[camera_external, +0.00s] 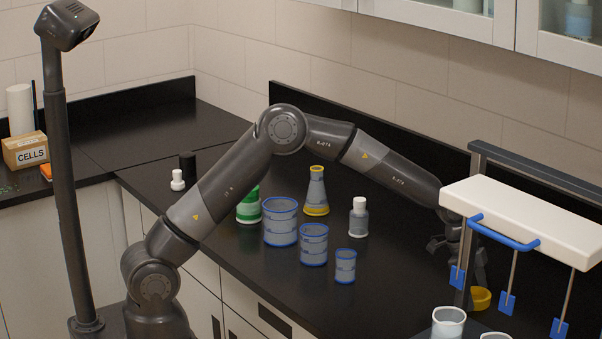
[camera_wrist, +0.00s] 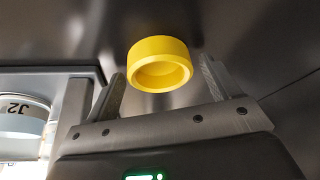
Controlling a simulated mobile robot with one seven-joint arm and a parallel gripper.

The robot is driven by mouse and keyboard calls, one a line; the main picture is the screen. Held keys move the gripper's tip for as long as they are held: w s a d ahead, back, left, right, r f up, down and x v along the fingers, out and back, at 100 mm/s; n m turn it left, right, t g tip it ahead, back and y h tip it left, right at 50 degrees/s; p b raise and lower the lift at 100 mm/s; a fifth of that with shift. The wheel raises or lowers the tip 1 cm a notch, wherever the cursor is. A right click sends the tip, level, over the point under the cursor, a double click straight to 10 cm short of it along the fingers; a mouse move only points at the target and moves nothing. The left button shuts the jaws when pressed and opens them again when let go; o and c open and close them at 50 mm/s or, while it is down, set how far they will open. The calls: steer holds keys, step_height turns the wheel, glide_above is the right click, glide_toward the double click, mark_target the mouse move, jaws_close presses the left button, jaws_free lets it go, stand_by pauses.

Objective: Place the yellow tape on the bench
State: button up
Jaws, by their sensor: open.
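The yellow tape (camera_external: 481,298) is a short ring on the black bench (camera_external: 395,275), partly hidden behind the white-topped rack in the external view. In the wrist view the tape (camera_wrist: 159,64) lies just beyond and between my fingertips. My gripper (camera_wrist: 162,85) is open, with one finger on each side of the tape and a gap showing on both sides. In the external view my gripper (camera_external: 460,255) is at the right, partly hidden by the rack. Whether the tape rests flat on the bench is hard to tell.
A rack with a white top (camera_external: 525,215) and hanging blue tags stands close to my gripper. Blue-rimmed beakers (camera_external: 281,222), a yellow-banded flask (camera_external: 316,192) and a white-capped bottle (camera_external: 359,218) stand left of it. The back middle of the bench is clear.

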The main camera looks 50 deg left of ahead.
steer(key=v, duration=1.2)
steer(key=s+a+r+n+t+y, duration=0.1)
steer(key=s+a+r, duration=0.2)
steer(key=a, duration=0.3)
steer(key=s+a+r+n+t+y, duration=0.1)
steer(key=s+a+r+n, duration=0.15)
steer(key=a+r, duration=0.2)
steer(key=s+a+r+n+y, duration=0.1)
steer(key=s+a+r+n, duration=0.2)
steer(key=s+a, duration=0.8)
steer(key=s+a+f+n+t+y, duration=0.1)
steer(key=s+a+n, duration=0.6)
steer(key=s+a, duration=0.7)
steer(key=s+f+t, duration=0.1)
steer(key=s+f, duration=0.1)
steer(key=s, duration=0.1)
steer(key=shift+s+a, duration=0.35)
steer(key=shift+a, duration=0.05)
